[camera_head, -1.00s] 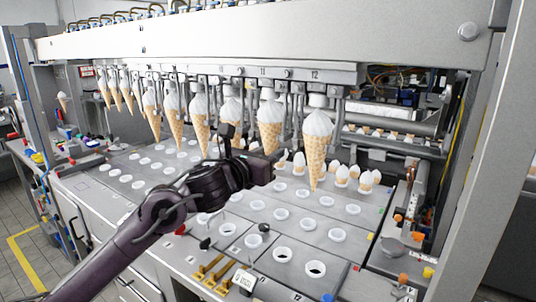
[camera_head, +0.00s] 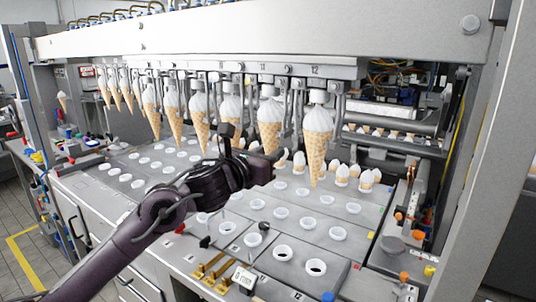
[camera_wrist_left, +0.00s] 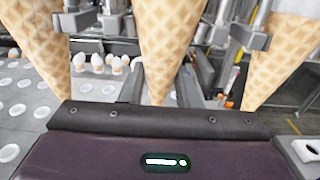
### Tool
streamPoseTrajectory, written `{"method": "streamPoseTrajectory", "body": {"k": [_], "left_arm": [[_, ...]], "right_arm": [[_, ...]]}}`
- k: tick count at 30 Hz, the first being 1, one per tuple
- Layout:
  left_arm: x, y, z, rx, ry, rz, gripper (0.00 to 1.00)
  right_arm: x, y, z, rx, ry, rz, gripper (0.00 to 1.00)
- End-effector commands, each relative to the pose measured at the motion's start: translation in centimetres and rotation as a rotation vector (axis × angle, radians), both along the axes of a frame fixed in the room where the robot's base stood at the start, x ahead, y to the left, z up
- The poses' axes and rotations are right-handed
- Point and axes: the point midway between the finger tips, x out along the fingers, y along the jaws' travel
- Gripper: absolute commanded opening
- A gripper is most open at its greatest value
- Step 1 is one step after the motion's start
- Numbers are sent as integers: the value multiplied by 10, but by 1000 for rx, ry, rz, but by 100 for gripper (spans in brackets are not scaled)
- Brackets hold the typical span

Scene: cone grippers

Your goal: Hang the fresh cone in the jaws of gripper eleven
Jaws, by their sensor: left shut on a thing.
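A waffle cone with white top (camera_head: 270,115) hangs tip down under the label 11 on the machine's rail, where gripper eleven (camera_head: 263,80) is. My left gripper (camera_head: 255,148) is at its lower part and shut on it. In the left wrist view the held cone (camera_wrist_left: 170,40) stands upright in the middle, with a neighbouring cone on each side. Whether gripper eleven's jaws touch the cone is too small to tell. My right gripper is not in view.
A cone (camera_head: 317,135) hangs close on the right under label 12, and another (camera_head: 231,108) close on the left. More cones hang further left. Below lies a grey deck (camera_head: 310,240) with rows of white cups. Small egg-like cones (camera_head: 342,173) stand behind at right.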

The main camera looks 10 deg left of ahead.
Motion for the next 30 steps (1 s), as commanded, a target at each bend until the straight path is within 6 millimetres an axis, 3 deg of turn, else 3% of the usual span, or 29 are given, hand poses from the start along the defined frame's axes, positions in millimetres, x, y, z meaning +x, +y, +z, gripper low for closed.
{"method": "streamPoseTrajectory", "body": {"k": [9, 10, 15, 21, 24, 30], "left_arm": [[0, 0, 0, 0, -1, 0, 18], [0, 0, 0, 0, -1, 0, 33], [0, 0, 0, 0, -1, 0, 54], [0, 0, -1, 0, 1, 0, 56], [0, 0, -1, 0, 1, 0, 69], [0, 0, -1, 0, 0, 0, 69]], "right_arm": [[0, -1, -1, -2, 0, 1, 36], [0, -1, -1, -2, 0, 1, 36], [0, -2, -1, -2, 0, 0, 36], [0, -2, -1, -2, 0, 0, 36], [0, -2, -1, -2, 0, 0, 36], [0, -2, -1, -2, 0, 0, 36]]}}
